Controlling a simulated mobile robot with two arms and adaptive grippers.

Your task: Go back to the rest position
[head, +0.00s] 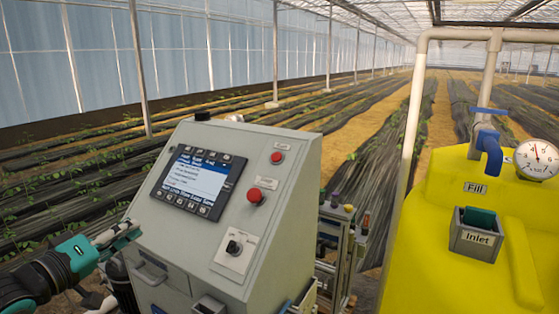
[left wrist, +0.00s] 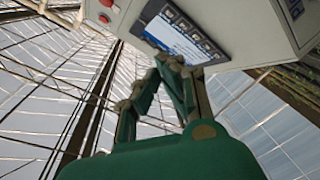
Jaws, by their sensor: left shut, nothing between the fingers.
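My left gripper (head: 128,232) comes in from the left in the head view, at the left side of the grey control cabinet (head: 235,160). Its teal fingers are together and hold nothing. In the left wrist view the fingers of the left gripper (left wrist: 166,65) meet just below the cabinet's screen (left wrist: 185,35). I cannot tell whether the fingertips touch the cabinet. My right gripper is in neither view.
The cabinet face has a screen (head: 194,182), red buttons (head: 254,195) and a black knob (head: 234,247). A yellow tank (head: 450,205) with a gauge (head: 537,159) and a pale pipe frame (head: 407,150) stands right. Crop rows lie behind.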

